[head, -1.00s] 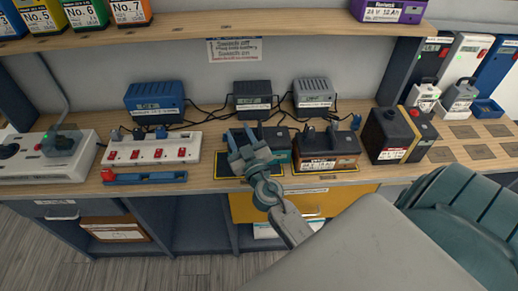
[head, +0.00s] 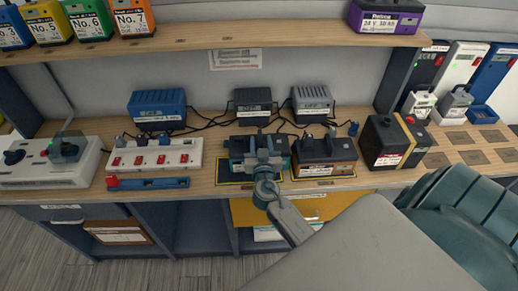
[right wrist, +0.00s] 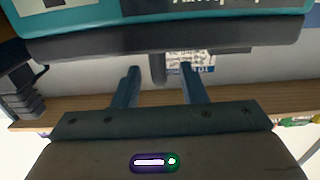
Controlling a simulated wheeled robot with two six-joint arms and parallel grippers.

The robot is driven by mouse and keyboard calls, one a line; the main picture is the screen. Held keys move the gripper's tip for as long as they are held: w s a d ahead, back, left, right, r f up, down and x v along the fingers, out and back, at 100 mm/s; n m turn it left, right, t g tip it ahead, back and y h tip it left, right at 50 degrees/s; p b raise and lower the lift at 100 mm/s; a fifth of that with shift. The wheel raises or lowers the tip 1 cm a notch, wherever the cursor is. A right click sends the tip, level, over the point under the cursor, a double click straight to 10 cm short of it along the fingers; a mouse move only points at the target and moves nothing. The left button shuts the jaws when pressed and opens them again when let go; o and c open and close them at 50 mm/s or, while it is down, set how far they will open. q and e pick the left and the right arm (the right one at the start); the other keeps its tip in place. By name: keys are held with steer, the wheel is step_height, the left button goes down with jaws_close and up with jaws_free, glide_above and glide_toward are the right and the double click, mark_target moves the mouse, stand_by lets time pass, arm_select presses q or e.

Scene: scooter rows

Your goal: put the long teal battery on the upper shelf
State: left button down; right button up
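The long teal battery (head: 239,152) has a dark top and stands on the wooden bench, left of a brown-and-black battery. My right gripper (head: 264,146) is in front of it and covers its middle. In the right wrist view, the teal battery (right wrist: 215,18) spans the top of the picture. The two fingers of my right gripper (right wrist: 158,80) are apart, with a thin dark upright part of the battery between them and gaps on both sides. The upper shelf (head: 230,38) runs above the bench. My left gripper is not in view.
Several coloured batteries stand at the shelf's left end, with a purple battery (head: 385,17) at its right; its middle is bare. Chargers with cables (head: 252,106) stand behind the teal battery. The brown-and-black battery (head: 325,156) is close on its right, a white power strip (head: 155,156) to its left.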

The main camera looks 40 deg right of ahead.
mark_target(260, 135)
steer(key=p+x, duration=0.1)
steer(key=x, duration=0.2)
steer(key=shift+w+d, duration=0.1)
steer(key=shift+w, duration=0.1)
steer(key=shift+s, duration=0.1)
jaws_close()
stand_by(1.1)
steer(key=shift+r, duration=0.15)
